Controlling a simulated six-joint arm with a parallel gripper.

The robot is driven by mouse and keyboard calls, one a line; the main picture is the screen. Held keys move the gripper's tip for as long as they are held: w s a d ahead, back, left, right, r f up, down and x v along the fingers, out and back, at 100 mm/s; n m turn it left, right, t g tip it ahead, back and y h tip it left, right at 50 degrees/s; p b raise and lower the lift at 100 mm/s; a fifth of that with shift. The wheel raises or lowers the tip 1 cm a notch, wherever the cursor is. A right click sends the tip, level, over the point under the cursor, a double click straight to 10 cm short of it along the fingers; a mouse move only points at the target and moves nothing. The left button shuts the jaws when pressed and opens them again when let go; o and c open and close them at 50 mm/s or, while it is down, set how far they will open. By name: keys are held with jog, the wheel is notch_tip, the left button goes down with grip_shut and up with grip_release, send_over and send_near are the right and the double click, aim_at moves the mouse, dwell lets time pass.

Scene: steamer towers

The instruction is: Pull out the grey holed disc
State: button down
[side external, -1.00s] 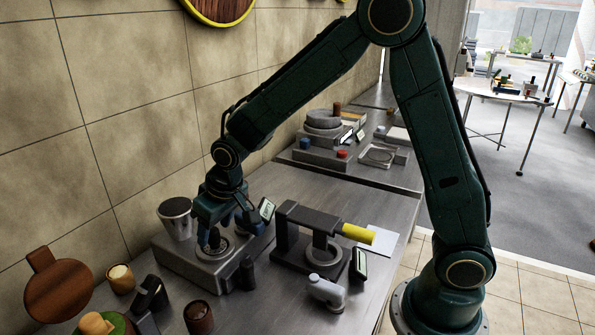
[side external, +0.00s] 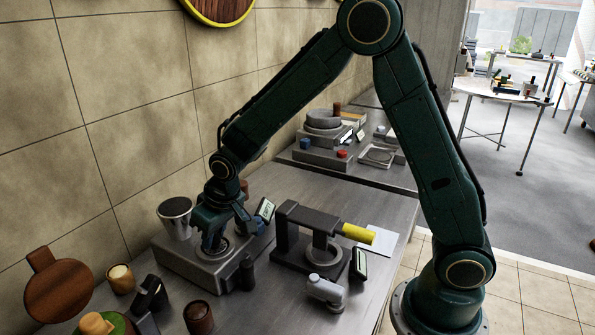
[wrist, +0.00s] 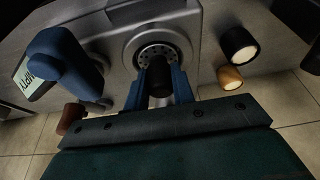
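The grey holed disc (wrist: 153,51) lies in a round seat on top of a metal machine (side external: 185,262), with small holes around its face. A dark upright post or knob (wrist: 160,78) stands over its middle. My gripper (side external: 212,246) points down at the disc. In the wrist view my gripper's blue fingers (wrist: 160,88) lie on either side of the dark post, very close to it. I cannot tell whether they press on it. The post hides part of the disc.
A metal cup (side external: 175,222) stands at the machine's back left. A small display (side external: 265,209) and a dark cylinder (side external: 247,271) stand to its right. A brown cup (side external: 198,317) is in front.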

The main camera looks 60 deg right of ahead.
jog(key=shift+r, duration=1.25)
dwell(1.1)
jog(key=shift+r, duration=2.1)
